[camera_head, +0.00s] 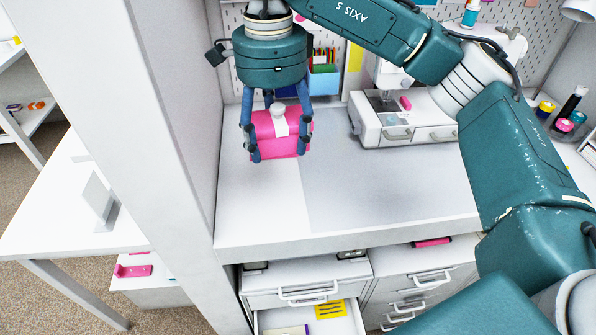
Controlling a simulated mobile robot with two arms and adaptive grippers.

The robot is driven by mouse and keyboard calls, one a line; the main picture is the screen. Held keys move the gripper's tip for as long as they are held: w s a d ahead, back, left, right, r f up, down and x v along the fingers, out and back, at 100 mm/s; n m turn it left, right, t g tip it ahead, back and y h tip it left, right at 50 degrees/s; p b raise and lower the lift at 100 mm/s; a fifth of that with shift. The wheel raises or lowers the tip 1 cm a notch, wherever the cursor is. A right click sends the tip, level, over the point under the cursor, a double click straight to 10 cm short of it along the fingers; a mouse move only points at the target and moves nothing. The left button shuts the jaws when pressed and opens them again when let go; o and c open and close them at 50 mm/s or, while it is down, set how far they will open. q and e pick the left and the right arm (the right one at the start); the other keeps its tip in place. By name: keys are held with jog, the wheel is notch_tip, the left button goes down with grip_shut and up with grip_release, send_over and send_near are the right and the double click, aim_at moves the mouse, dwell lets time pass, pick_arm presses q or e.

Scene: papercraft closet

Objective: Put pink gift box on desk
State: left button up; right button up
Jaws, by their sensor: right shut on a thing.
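The pink gift box (265,133) has a white band and a white knob-like top. My right gripper (279,140) points down and is shut on the box, with fingers on both sides of it. The box is over the left part of the white desk (252,205), near its back. I cannot tell whether its underside touches the desk top. My left gripper is not in view.
A white sewing machine (395,118) stands on the desk to the right of the box. A blue pencil holder (323,80) is behind. A drawer (325,322) below is open. The desk's front middle is clear. A tall white panel (165,130) stands at left.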

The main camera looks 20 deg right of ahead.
aim_at(280, 211)
jog(key=shift+w+a+r+m, duration=0.1)
jog(key=shift+w+r+m, duration=0.25)
jog(key=shift+r+m, duration=0.3)
notch_tip(280, 211, down, 16)
jog(key=shift+s+r+p, duration=0.1)
jog(key=shift+r+p, duration=0.15)
jog(key=shift+p, duration=0.9)
notch_tip(280, 211, down, 4)
jog(key=shift+p, duration=0.6)
jog(key=shift+f, duration=0.1)
jog(key=shift+f, duration=0.15)
jog(key=o, duration=1.2)
